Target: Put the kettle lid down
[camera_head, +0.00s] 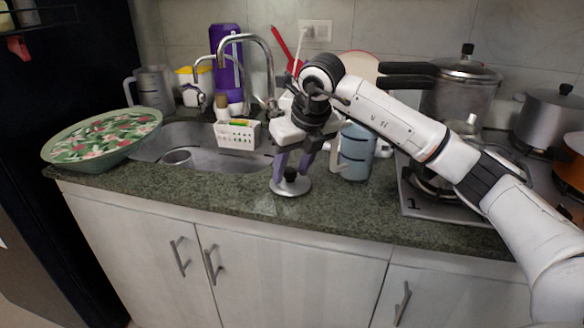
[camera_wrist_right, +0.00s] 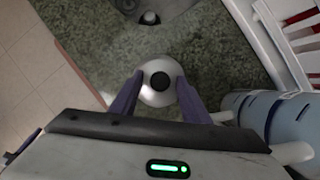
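The kettle lid (camera_head: 290,187) is a silvery disc with a black knob. It appears to rest flat on the green stone counter, close to its front edge. My right gripper (camera_head: 291,172) points down over the lid, with its purple fingers on either side of the knob. In the right wrist view the lid (camera_wrist_right: 159,96) lies between the fingertips (camera_wrist_right: 160,78), with gaps beside the knob, so the gripper looks open. A blue-grey kettle-like vessel (camera_head: 356,152) stands just right of the gripper. My left gripper is not in view.
A white basket (camera_head: 237,135) stands by the sink (camera_head: 190,150) behind the lid. A floral tray (camera_head: 105,138) lies at the left. A stove with a pressure cooker (camera_head: 462,88) and a pot (camera_head: 552,118) is at the right. Bare counter (camera_head: 230,187) lies left of the lid.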

